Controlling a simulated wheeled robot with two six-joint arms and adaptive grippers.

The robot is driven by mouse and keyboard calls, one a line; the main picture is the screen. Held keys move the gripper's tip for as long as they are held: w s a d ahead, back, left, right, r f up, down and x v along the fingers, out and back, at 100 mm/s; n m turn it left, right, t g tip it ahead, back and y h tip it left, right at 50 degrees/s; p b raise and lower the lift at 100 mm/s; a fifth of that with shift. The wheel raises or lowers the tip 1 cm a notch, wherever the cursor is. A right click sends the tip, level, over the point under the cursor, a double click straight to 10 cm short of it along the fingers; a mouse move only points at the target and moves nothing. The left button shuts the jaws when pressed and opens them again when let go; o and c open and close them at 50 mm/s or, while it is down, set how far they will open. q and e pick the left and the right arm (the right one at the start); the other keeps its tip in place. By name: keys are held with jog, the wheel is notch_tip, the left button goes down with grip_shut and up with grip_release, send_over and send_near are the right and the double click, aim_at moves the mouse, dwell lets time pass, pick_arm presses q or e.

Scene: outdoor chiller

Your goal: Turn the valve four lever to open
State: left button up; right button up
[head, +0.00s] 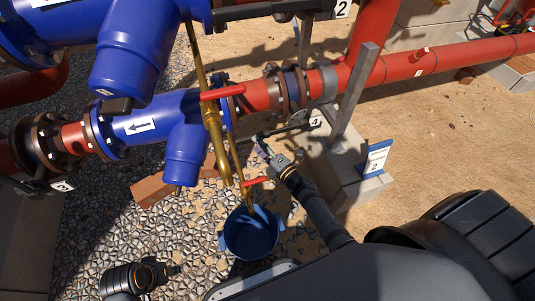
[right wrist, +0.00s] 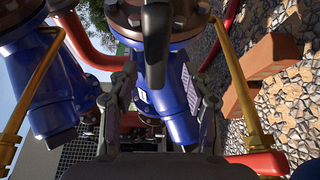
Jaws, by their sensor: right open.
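The valve four lever (head: 290,130) is a dark bar beside the label 4 (head: 315,122), below the red and blue pipe. In the right wrist view a black lever (right wrist: 156,45) hangs down in front of the pipe flange, its rounded end between the lines of my fingers. My right gripper (head: 262,146) is open and empty near the lever's left end; its two spread fingers also show in the right wrist view (right wrist: 158,78). I cannot tell whether they touch the lever. My left gripper (head: 168,269) is low at the bottom left, over gravel; its opening is unclear.
Brass pipes with red handles (head: 222,92) stand left of my right gripper. A blue bucket (head: 250,236) stands below on gravel. A grey post (head: 352,95) and a blue sign (head: 376,158) are to the right. Blue strainers (head: 185,155) crowd the left.

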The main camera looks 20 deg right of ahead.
jog(key=v, duration=0.7)
jog(key=shift+s, duration=0.25)
jog(key=shift+d, duration=0.1)
